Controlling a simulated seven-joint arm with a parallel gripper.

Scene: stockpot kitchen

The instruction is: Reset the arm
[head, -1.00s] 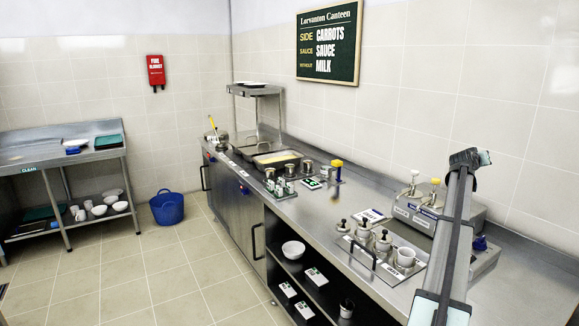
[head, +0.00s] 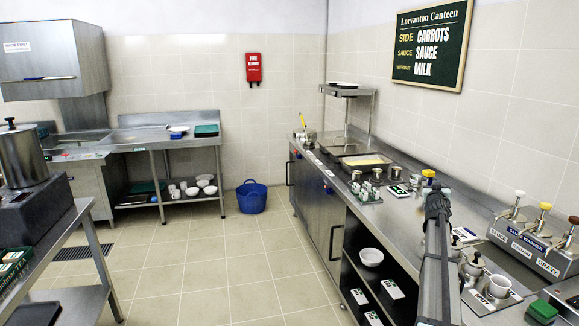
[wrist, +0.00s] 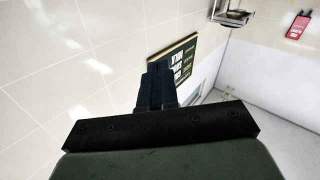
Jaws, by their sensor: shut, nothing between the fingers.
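My arm rises at the right front of the head view, in front of the long steel counter (head: 395,190); I cannot make out its fingertips there. In the wrist view my gripper (wrist: 157,84) shows as two dark fingers pressed together, shut and empty. It is up in the air, with the green menu board (wrist: 186,52) and tiled wall behind it. The fingers cover part of the board. Nothing touches the fingers in the wrist view.
Sauce pumps (head: 540,240) and lidded pots (head: 473,265) stand on the counter near my arm. A food pan (head: 365,160) sits farther back. A blue bucket (head: 252,197) is on the open floor. A side table (head: 60,240) stands at left.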

